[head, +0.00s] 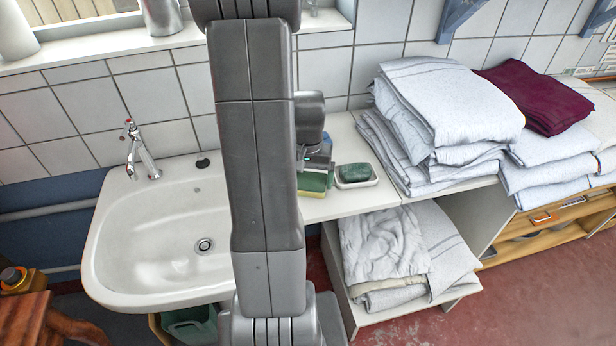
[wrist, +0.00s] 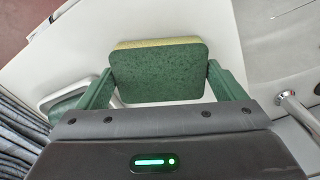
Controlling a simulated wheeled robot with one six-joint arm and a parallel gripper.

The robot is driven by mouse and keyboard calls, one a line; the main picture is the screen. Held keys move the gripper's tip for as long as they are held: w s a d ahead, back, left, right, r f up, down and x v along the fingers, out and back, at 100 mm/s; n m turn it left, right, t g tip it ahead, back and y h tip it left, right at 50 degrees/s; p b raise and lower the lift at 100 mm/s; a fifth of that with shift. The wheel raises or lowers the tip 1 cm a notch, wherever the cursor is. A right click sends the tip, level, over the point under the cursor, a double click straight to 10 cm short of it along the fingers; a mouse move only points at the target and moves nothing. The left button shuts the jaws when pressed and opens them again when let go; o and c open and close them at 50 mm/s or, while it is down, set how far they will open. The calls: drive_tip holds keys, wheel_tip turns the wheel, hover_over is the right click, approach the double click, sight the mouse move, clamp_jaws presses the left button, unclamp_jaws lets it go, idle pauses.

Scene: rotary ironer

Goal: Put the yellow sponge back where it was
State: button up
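The yellow sponge (head: 312,194) has a dark green scouring side and is at the white counter between the sink and the soap dish. In the wrist view the sponge (wrist: 158,72) shows its green face, with a yellow strip along the far edge. My gripper (wrist: 160,76) has one green finger against each short side of it. In the head view my gripper (head: 315,166) is partly hidden behind my arm. I cannot tell whether the sponge touches the counter.
A white soap dish (head: 356,184) with a green bar (head: 355,172) stands just right of the sponge. The washbasin (head: 150,250) with its tap (head: 141,152) is to the left. Folded white towels (head: 440,100) and a maroon cloth (head: 535,95) are stacked to the right.

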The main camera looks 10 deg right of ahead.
sight(308, 181)
drive_tip(key=shift+o, duration=0.7)
drive_tip(key=shift+r, duration=0.5)
wheel_tip(308, 181, up, 11)
drive_tip(key=shift+r, duration=0.2)
wheel_tip(308, 181, down, 12)
drive_tip(key=shift+f, duration=0.1)
drive_tip(key=shift+w+r, duration=0.1)
drive_tip(key=shift+r, duration=0.85)
